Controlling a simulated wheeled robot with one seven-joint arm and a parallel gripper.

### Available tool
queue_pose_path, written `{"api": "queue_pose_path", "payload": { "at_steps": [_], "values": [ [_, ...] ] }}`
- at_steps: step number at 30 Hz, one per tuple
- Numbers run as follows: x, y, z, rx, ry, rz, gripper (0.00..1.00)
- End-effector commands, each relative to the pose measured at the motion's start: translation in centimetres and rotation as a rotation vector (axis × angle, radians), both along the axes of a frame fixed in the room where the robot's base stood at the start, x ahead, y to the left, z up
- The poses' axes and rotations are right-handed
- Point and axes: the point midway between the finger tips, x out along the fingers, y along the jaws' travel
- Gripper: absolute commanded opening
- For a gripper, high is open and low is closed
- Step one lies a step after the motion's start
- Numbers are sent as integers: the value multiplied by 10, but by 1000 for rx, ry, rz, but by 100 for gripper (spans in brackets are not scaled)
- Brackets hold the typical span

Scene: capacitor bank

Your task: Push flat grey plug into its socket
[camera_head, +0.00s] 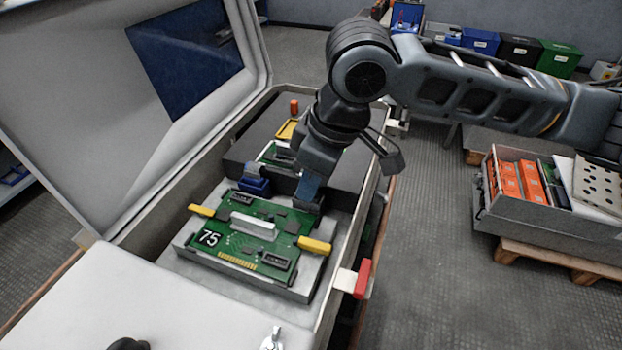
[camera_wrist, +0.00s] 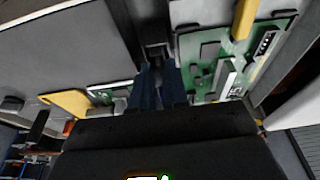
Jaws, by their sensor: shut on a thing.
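My gripper (camera_head: 309,196) points down at the far right edge of the green circuit board (camera_head: 222,241) marked 75. Its bluish fingers (camera_wrist: 160,85) are shut on a dark grey piece (camera_wrist: 156,52), which looks like the flat grey plug. In the head view the plug (camera_head: 303,205) is partly hidden by the fingers. It is beside or just above the board's edge; I cannot tell if it touches. The board has a dark socket (camera_head: 278,262) at its near right and another (camera_head: 242,199) at its far left. Neither shows a plug in it.
A pale block (camera_head: 253,226) stands mid-board, with yellow levers (camera_head: 315,245) at both sides. A blue connector (camera_head: 254,184) sits behind it. The open case lid (camera_head: 150,110) rises at left. A red latch (camera_head: 362,279) is on the case's right rim.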

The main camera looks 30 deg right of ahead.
Motion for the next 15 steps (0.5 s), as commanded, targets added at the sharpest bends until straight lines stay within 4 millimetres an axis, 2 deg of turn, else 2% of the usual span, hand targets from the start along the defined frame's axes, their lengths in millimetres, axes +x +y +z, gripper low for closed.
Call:
{"api": "queue_pose_path", "payload": {
  "at_steps": [15],
  "values": [
    [0,0,4,0,0,0,0]
  ]
}}
